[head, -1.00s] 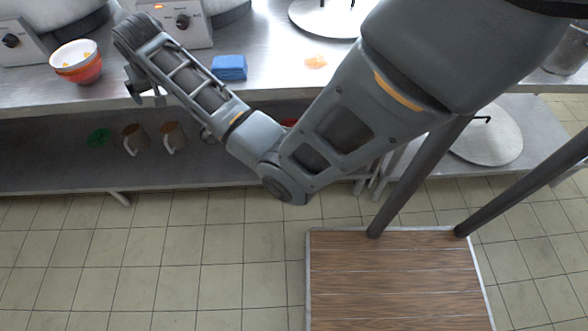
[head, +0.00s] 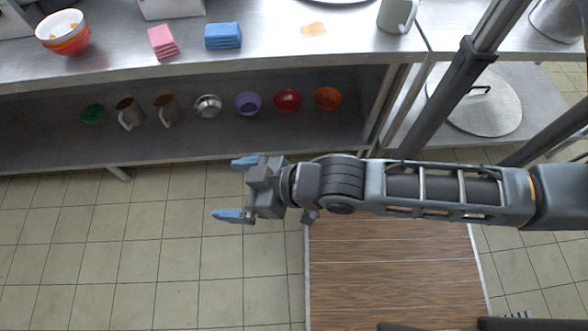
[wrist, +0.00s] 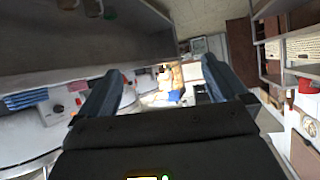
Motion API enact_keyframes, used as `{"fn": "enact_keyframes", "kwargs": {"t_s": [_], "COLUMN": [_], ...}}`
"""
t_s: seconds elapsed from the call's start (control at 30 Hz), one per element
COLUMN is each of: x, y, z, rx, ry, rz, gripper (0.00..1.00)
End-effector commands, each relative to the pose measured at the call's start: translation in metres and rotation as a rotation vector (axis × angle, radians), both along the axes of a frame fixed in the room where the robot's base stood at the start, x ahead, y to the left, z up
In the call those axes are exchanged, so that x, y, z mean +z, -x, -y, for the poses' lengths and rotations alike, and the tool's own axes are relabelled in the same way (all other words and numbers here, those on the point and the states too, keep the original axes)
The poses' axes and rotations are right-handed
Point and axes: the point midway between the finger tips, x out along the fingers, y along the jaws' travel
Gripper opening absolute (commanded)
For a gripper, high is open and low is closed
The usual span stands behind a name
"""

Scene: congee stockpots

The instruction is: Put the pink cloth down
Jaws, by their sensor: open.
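The pink cloth (head: 162,41) lies folded on the steel counter (head: 270,62), between the stacked bowls and the blue cloth. My gripper (head: 232,190) is open and empty. It is out over the tiled floor in front of the counter, well apart from the pink cloth. Its two blue fingers also show in the wrist view (wrist: 158,88), spread with nothing between them.
On the counter are a blue cloth (head: 223,36), stacked bowls (head: 63,33), an orange spill (head: 313,28) and a grey-green mug (head: 397,14). The lower shelf (head: 60,150) holds mugs and several small bowls. The floor (head: 130,250) at left is clear.

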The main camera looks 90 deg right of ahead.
Motion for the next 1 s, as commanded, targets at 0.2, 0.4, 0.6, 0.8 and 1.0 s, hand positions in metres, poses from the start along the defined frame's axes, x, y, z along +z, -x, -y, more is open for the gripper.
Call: {"fn": "enact_keyframes", "kwargs": {"t_s": [0.2,0.4,0.6,0.8,1.0], "x": [0.064,0.114,0.132,0.133,0.132], "y": [0.066,0.098,0.107,0.106,0.106], "z": [-0.027,-0.036,-0.038,-0.038,-0.038], "rx": [0.119,0.187,0.208,0.208,0.207], "ry": [0.043,0.071,0.079,0.079,0.08], "rz": [0.112,0.193,0.224,0.226,0.225], "gripper": [1.0,1.0,1.0,1.0,1.0]}}
